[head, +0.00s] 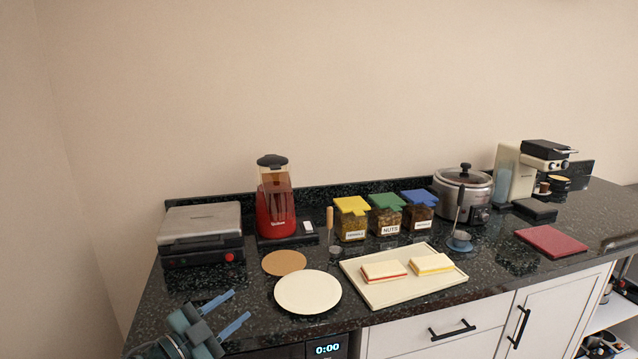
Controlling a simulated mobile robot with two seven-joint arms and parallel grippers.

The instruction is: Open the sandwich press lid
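The sandwich press (203,260) stands at the left end of the dark counter. Its silver-grey lid (200,222) is down on the black base. A dark handle bar (195,243) runs along the lid's front edge, and a small red light shows on the front. My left gripper (240,305) is at the lower left, at the counter's front edge, in front of and below the press. Its two blue fingers are spread apart with nothing between them. It is apart from the press. My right gripper is not in view.
A red blender (275,211) stands just right of the press. A round brown board (284,262), a white plate (308,291) and a tray (385,297) with two sandwiches lie to the right. Lidded jars, a cooker (463,192) and a coffee machine stand farther right. The counter directly before the press is clear.

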